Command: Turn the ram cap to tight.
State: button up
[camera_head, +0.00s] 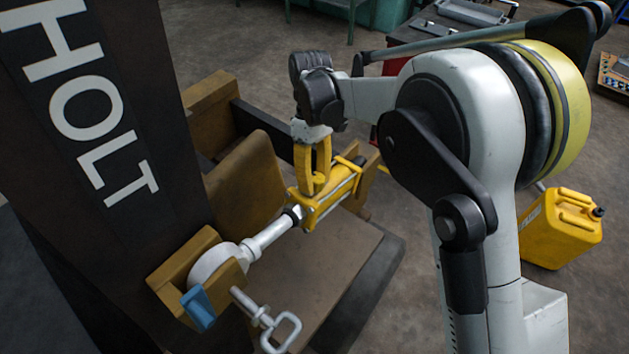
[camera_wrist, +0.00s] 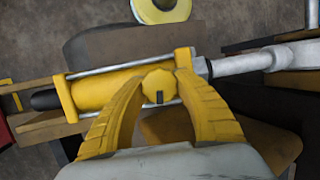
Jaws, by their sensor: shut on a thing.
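The ram (camera_head: 335,190) is a yellow cylinder with silver tie rods; its silver rod (camera_head: 270,237) runs down left to a round pale eye in a brown bracket. It also lies across the wrist view (camera_wrist: 92,92). The ram cap (camera_wrist: 158,84) is a yellow many-sided knob with a dark mark, on the ram's side near its rod end. My gripper (camera_head: 317,182) points down onto the ram, and its yellow fingers (camera_wrist: 160,78) are closed around the cap, one on each side. The head view mostly hides the cap behind the fingers.
A dark mast panel lettered HOLT (camera_head: 90,110) stands at the left. A blue tab (camera_head: 198,309) and a grey pin with a loop handle (camera_head: 268,322) are near the rod's lower end. A yellow jerrycan (camera_head: 561,230) stands on the floor at right.

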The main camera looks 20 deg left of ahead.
jog(key=m+g, duration=0.1)
jog(key=m, duration=0.3)
jog(key=shift+d+f+m+y, duration=0.1)
jog(key=shift+m+y, duration=0.2)
jog(key=shift+y, duration=0.1)
jog(key=m, duration=0.3)
jog(key=shift+m+g+y+b, duration=0.3)
jog(key=shift+m+y, duration=0.1)
jog(key=m+y, duration=0.1)
jog(key=m, duration=0.2)
jog(key=shift+m, duration=0.4)
jog(key=shift+m+y, duration=0.5)
jog(key=shift+m, duration=1.8)
jog(key=o, duration=1.2)
